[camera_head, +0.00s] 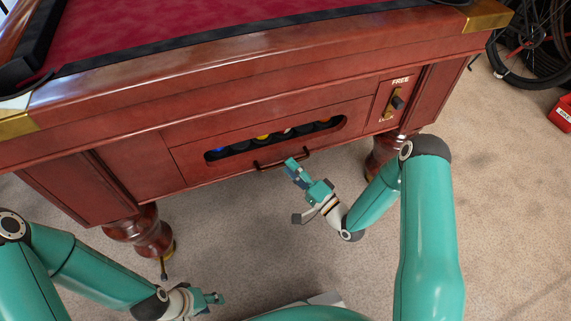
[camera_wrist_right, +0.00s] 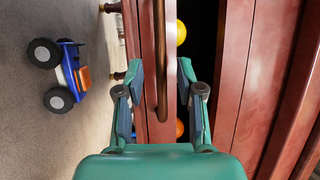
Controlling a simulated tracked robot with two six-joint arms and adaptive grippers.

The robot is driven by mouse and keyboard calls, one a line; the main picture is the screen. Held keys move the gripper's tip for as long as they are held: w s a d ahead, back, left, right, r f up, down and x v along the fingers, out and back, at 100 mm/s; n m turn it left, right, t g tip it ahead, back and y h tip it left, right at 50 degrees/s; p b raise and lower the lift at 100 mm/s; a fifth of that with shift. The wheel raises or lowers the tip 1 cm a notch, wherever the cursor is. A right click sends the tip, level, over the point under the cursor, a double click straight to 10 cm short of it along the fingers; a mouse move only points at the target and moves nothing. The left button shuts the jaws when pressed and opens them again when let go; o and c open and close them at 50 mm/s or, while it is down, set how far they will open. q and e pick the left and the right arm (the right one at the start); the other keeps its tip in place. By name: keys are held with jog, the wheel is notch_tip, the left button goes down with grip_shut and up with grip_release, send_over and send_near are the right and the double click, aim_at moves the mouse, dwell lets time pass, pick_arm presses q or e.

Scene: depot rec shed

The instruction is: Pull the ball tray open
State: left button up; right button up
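The ball tray (camera_head: 188,160) is a red-brown wooden front in the pool table's side, sitting about flush with it. Coloured balls (camera_head: 263,137) show through its long slot. A dark bar handle (camera_head: 268,164) sits below the slot; it runs upright in the right wrist view (camera_wrist_right: 160,50). My right gripper (camera_head: 292,164) is open at the handle. In the wrist view its two fingers (camera_wrist_right: 159,80) stand either side of the bar, apart from it; I cannot tell how deep the bar sits between them. My left gripper (camera_head: 217,298) is low over the floor, away from the tray, its opening unclear.
Turned table legs (camera_head: 140,232) stand on the carpet. A blue toy truck (camera_wrist_right: 64,76) lies on the floor in the wrist view. A bicycle wheel (camera_head: 527,45) and red box (camera_head: 563,113) are at right.

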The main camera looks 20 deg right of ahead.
jog(key=shift+x, duration=1.35)
jog(key=shift+c, duration=0.3)
grip_shut()
